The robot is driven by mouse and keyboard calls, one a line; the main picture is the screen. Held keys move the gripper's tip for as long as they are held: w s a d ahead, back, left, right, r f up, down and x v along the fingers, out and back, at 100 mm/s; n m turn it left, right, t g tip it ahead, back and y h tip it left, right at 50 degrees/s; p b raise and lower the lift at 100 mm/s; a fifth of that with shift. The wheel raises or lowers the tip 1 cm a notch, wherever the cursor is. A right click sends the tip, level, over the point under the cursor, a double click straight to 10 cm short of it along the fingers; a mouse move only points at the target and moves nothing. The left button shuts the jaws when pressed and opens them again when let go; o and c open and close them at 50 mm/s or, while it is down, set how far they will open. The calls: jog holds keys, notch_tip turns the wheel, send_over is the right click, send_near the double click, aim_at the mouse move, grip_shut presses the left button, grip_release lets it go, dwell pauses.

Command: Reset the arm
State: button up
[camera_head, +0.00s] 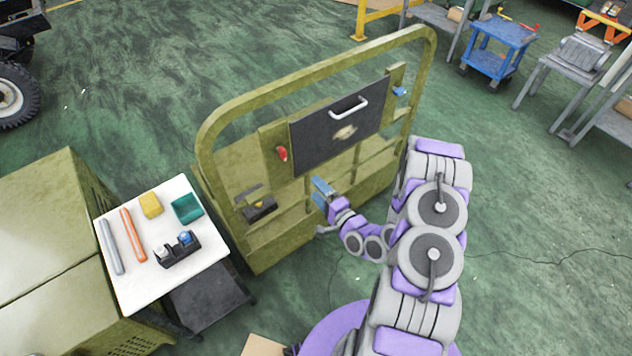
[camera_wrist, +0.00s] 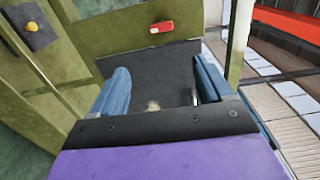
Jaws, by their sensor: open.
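My arm, purple and grey, rises at the right of the head view and bends toward the olive-green chassis frame (camera_head: 222,112). My gripper (camera_head: 319,190) has blue fingers and is in front of the frame, just below the dark panel (camera_head: 312,138) with its white handle (camera_head: 349,107). In the wrist view the two blue fingers of my gripper (camera_wrist: 160,92) stand wide apart with nothing between them. The dark panel (camera_wrist: 165,68) fills the space beyond the fingers, and I cannot tell the distance to it.
A red part (camera_head: 282,153) and a blue part (camera_head: 399,91) sit beside the panel. A white-topped table (camera_head: 140,290) at left carries two rods, a yellow block, a green tray and a black holder. A blue cart (camera_head: 505,32) stands behind.

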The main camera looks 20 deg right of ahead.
jog(key=w+d+r+n+g+h, duration=0.1)
jog(key=d+r+n+g+h, duration=0.35)
jog(key=n+g, duration=0.5)
jog(key=s+d+r+n+g+h, duration=0.1)
jog(key=s+r+n+g+h, duration=0.15)
jog(key=s+r, duration=0.6)
jog(key=s+a+r+n+g, duration=0.1)
jog(key=s+a+r, duration=0.3)
jog(key=s, duration=0.5)
jog(key=s+a+r+g+y, duration=0.1)
jog(key=s+a+r+g, duration=0.2)
jog(key=s, duration=0.6)
jog(key=s+a+r+n+g, duration=0.1)
jog(key=s+a+r+g, duration=0.2)
jog(key=s+r, duration=0.4)
jog(key=s+a, duration=0.1)
jog(key=s, duration=0.2)
jog(key=shift+a+r+n, duration=0.3)
jog(key=shift+a, duration=0.05)
jog(key=shift+d, duration=0.1)
